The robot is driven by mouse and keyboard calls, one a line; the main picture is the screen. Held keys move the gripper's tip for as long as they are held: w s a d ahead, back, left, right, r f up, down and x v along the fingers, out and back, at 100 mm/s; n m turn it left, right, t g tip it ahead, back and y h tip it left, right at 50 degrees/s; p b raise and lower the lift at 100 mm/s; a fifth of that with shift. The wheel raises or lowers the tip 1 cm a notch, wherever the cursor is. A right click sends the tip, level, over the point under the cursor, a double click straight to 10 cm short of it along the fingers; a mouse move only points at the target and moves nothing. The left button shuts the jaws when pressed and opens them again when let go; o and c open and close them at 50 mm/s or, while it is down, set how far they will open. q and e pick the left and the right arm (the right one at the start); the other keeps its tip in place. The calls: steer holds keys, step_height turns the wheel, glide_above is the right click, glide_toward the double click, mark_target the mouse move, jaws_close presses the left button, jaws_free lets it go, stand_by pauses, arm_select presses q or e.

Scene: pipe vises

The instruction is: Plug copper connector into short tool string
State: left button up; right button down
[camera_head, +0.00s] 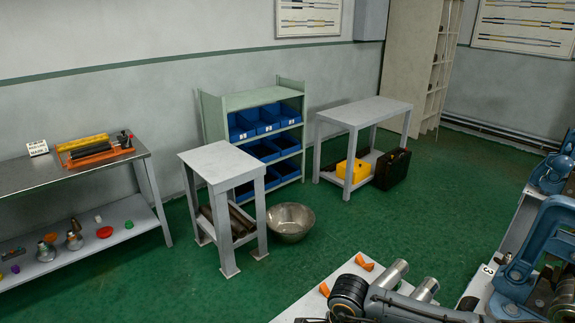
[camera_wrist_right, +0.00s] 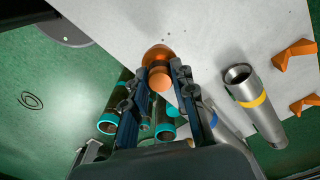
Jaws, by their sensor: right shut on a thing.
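My right gripper (camera_wrist_right: 160,75) is shut on the copper connector (camera_wrist_right: 157,54), a rounded copper-orange piece held between the fingertips above the light table. A silver tube with a yellow band (camera_wrist_right: 262,115) lies to the right of the gripper in the right wrist view, its open end facing up-left and apart from the connector. Dark tubes with teal rings (camera_wrist_right: 108,124) show behind and beside the fingers, partly hidden. I cannot tell which tube is the short tool string. In the head view, silver cylinders (camera_head: 397,270) stand out near my right arm. My left gripper is not in view.
Orange wedge-shaped blocks (camera_wrist_right: 293,55) lie on the light table (camera_wrist_right: 190,30), right of the silver tube. A blue vise (camera_head: 535,250) stands at the right. A steel bowl (camera_head: 290,222) sits on the green floor near a grey stand (camera_head: 222,165). Open floor lies between.

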steer(key=s+d+r+n, duration=0.2)
steer(key=s+r+n, duration=0.2)
steer(key=r+n, duration=0.4)
steer(key=s+d+r+n, duration=0.3)
steer(key=s+r+n, duration=0.1)
steer(key=r+n, duration=0.3)
step_height(320, 180, up, 2)
steer(key=shift+d+n, duration=0.3)
steer(key=shift+n, duration=0.1)
